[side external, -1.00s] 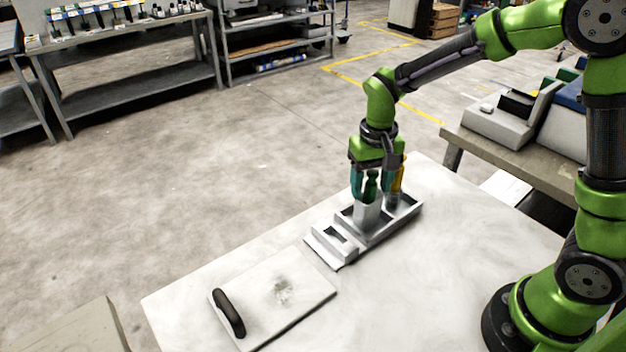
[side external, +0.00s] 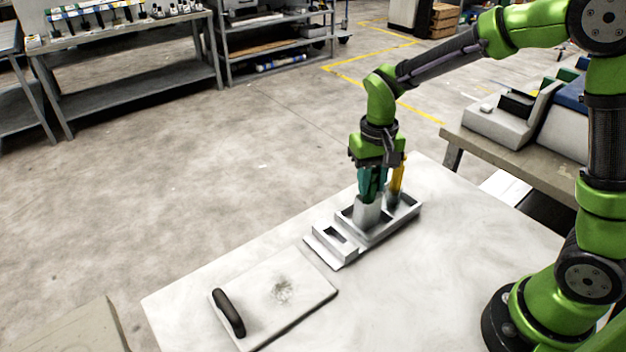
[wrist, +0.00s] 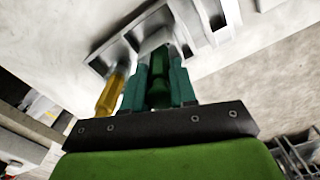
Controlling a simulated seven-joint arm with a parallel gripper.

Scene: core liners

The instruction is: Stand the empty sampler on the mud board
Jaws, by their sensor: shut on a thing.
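The sampler with a dark green handle (wrist: 158,88) stands upright in the grey rack (side external: 408,212). My gripper (side external: 371,190) points down with its teal fingers shut on this handle. In the wrist view the handle shows between the fingers. A light grey block (side external: 367,213) is directly below the fingers; I cannot tell if it is part of the sampler or the rack. The mud board (side external: 310,285), pale with a dark grip (side external: 228,312) and a grey smudge, lies flat at the front left. I cannot see whether the sampler is empty.
A yellow-handled piece (side external: 397,182) stands in the rack close beside my gripper, also in the wrist view (wrist: 108,96). The white table (side external: 440,270) is clear right of the rack and board. A bench with grey bins (side external: 495,125) stands behind at right.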

